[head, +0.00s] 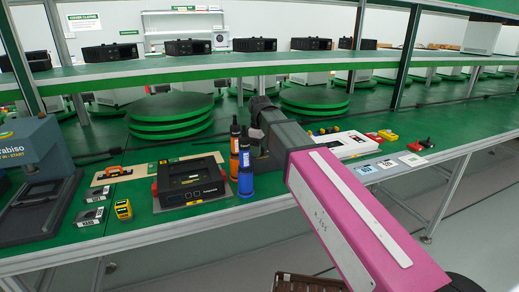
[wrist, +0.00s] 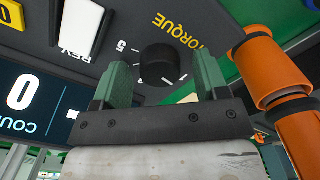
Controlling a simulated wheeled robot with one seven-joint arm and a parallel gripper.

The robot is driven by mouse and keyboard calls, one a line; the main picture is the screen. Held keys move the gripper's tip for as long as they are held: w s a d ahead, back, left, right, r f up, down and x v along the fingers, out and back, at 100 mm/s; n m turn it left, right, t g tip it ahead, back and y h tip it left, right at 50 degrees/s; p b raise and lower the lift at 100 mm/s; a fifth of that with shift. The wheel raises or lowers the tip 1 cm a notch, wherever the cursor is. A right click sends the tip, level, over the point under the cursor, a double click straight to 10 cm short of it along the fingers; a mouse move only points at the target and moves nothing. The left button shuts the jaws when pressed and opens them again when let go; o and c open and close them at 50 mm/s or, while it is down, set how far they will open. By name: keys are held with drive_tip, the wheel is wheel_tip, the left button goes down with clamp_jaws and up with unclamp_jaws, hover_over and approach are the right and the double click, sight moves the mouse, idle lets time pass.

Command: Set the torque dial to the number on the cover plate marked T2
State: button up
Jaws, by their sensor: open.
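The torque dial (wrist: 159,64) is a round black knob on a dark panel (wrist: 112,45) in the wrist view. Yellow lettering reading TORQUE and small white numbers, one looking like a 5, sit around it. The dial's pointer cannot be made out. My gripper (wrist: 158,78) is open, its two green fingers on either side of the dial; I cannot tell whether they touch it. In the head view my arm hides the dial. Small labelled plates (head: 388,163) lie at the right table edge, but no T2 mark is readable.
A black fixture (head: 190,185) is further left. The panel's display (wrist: 35,105) reads 0.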

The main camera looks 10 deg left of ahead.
drive_tip(key=shift+f, duration=0.1)
drive_tip(key=c, duration=0.9)
drive_tip(key=shift+m, duration=0.3)
drive_tip(key=m, duration=0.3)
drive_tip(key=shift+m, duration=2.2)
drive_tip(key=o, duration=0.9)
